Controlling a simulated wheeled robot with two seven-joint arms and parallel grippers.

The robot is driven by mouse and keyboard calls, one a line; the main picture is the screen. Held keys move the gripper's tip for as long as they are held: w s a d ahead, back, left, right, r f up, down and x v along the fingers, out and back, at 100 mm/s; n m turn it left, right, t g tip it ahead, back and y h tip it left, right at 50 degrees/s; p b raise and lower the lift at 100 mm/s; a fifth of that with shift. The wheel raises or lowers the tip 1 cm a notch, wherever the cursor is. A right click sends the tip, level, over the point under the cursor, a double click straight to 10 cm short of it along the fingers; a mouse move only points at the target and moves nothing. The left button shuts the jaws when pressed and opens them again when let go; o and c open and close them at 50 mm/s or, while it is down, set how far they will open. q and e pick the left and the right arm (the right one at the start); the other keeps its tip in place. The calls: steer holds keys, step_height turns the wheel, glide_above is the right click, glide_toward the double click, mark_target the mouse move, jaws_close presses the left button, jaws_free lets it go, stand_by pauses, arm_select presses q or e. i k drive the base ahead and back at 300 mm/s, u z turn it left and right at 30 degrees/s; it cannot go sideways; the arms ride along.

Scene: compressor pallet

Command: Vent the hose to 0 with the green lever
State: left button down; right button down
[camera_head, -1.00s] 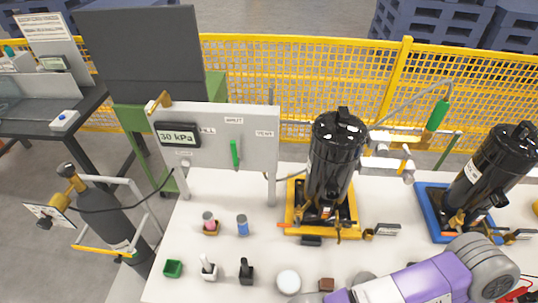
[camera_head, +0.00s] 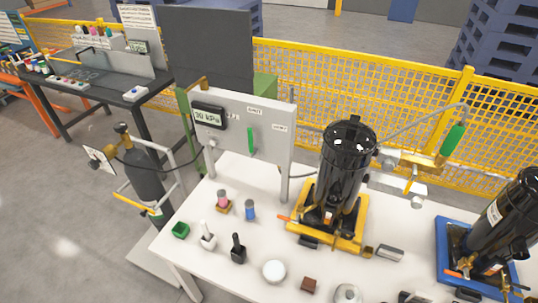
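A grey upright panel (camera_head: 235,148) stands at the back left of the white table. A green lever (camera_head: 251,140) sits on its face and points roughly upright, between small labels whose text is too small to read surely. A dark gauge display (camera_head: 209,115) at the panel's upper left appears to read 30 kPa. A dark hose (camera_head: 180,158) runs from the gas cylinder (camera_head: 143,175) on the left to the panel. Neither of my grippers shows in the head view now.
A black compressor (camera_head: 346,165) stands on a yellow base (camera_head: 350,238) right of the panel. Another is on a blue base (camera_head: 450,240) at the right.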

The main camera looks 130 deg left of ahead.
mark_target(252, 150)
steer(key=u, duration=4.6)
steer(key=k, duration=1.2)
steer(key=u, duration=0.9)
steer(key=i, duration=1.5)
steer(key=z, duration=1.2)
steer(key=i, duration=0.2)
steer(key=u, duration=0.05)
